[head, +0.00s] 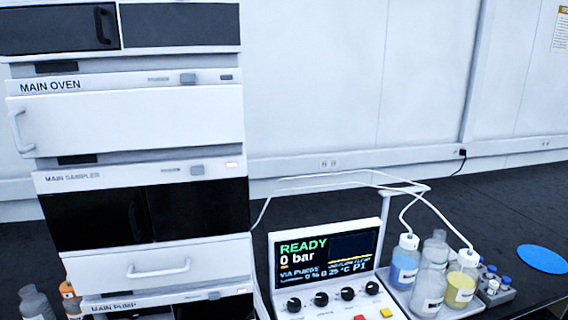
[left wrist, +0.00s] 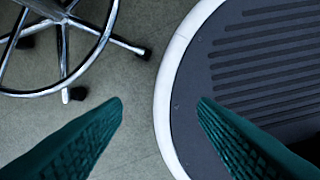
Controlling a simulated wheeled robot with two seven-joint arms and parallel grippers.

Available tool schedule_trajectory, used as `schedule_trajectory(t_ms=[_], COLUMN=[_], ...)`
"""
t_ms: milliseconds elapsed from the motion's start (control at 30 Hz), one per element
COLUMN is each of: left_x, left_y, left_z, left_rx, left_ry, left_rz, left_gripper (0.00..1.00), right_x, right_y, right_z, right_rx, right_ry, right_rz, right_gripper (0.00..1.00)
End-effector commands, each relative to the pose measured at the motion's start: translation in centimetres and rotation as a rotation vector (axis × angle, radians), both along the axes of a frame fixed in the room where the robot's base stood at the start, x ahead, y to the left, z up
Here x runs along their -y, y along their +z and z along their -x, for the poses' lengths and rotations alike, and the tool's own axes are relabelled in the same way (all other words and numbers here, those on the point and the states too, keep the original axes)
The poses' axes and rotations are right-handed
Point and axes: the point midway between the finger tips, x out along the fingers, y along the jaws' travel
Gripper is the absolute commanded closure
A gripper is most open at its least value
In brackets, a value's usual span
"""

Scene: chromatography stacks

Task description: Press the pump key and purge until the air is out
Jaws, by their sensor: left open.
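The main pump module (head: 166,300) is at the bottom of the white stack in the head view, only its top part in the picture. A control console (head: 330,270) stands right of it. Its screen (head: 327,256) reads READY, 0 bar, with smaller text below. Under the screen are several black knobs (head: 333,298), a red key (head: 360,317) and a yellow key (head: 386,313). I cannot read a label on either key. My left gripper (left wrist: 160,105) is open and empty above the floor in the left wrist view. My right gripper is not in view.
A tray with several bottles, including a blue one (head: 405,262) and a yellow one (head: 461,281), stands right of the console, with tubing above. A blue disc (head: 542,259) lies on the dark bench. A wheeled stool base (left wrist: 65,45) is on the floor.

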Motion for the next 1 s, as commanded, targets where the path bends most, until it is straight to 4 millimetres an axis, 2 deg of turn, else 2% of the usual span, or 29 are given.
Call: schedule_trajectory(t_ms=[267, 400, 1000], left_x=[-0.10, -0.10, -0.08], left_y=[-0.19, -0.19, -0.18], left_z=[0.55, 0.55, 0.52], left_rx=[-0.003, -0.003, -0.004], left_ry=[-0.001, -0.001, -0.001], left_rz=[-0.001, -0.001, 0.000], left_gripper=[0.47, 0.47, 0.47], right_x=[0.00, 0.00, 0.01], right_y=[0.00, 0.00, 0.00], right_z=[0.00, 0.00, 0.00], right_rx=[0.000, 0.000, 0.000], right_ry=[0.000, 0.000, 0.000], right_rz=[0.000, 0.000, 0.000], right_gripper=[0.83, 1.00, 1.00])
